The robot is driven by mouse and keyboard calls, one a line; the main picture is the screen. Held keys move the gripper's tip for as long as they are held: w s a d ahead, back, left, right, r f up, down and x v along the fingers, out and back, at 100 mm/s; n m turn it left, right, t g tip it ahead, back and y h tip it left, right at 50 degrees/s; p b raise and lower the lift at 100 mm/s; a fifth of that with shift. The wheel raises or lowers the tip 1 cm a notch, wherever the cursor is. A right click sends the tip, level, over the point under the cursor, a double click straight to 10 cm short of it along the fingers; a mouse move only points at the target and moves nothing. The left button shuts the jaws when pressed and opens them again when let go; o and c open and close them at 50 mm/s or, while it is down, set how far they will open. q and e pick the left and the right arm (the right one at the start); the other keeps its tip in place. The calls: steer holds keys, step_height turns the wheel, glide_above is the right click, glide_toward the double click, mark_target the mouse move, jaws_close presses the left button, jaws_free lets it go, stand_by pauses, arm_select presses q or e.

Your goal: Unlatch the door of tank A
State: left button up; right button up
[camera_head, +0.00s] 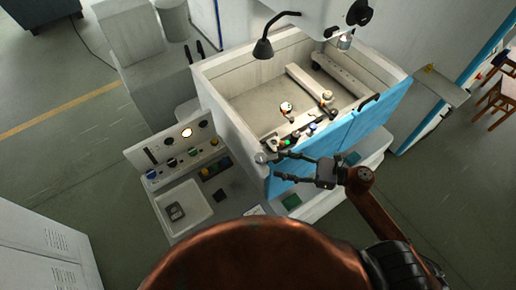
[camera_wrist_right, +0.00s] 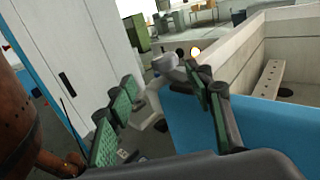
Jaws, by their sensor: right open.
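A pale open-topped tank (camera_head: 225,84) stands in the middle of the head view, with a blue door (camera_head: 345,139) along its near right side. The blue door (camera_wrist_right: 190,125) also fills the lower right of the right wrist view. A grey latch-like lever (camera_head: 262,157) sits at the door's left end; in the wrist view the grey lever (camera_wrist_right: 165,64) shows between my fingers. My right gripper (camera_head: 277,166) is open at that end, its fingers on either side of the lever; contact cannot be told. No letter on the tank is readable. My left gripper is out of view.
A control panel (camera_head: 187,155) with knobs and a lit lamp stands left of the tank. A black bent-neck lamp (camera_head: 263,48) hangs over the tank's back. A black handle (camera_head: 369,103) is near the door's right end. A white cabinet (camera_head: 40,252) stands lower left.

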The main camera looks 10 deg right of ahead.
mark_target(260, 157)
steer(key=shift+w+a, duration=0.1)
steer(key=shift+w, duration=0.2)
steer(key=shift+w+a, duration=0.15)
steer(key=shift+w, duration=0.2)
steer(key=p+x, duration=0.1)
steer(key=x, duration=0.1)
steer(key=p+x, duration=0.1)
steer(key=x, duration=0.1)
steer(key=p+x, duration=0.1)
steer(key=x, duration=0.1)
steer(key=shift+r, duration=0.25)
steer(key=shift+w+a+f, duration=0.1)
steer(key=shift+w+a, duration=0.05)
steer(key=shift+a, duration=0.2)
steer(key=shift+w+a+p, duration=0.1)
steer(key=shift+a+p, duration=0.1)
steer(key=shift+p, duration=0.1)
steer(key=shift+a+f, duration=0.1)
steer(key=shift+c, duration=0.3)
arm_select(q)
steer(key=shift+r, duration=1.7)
arm_select(e)
steer(key=c, duration=1.1)
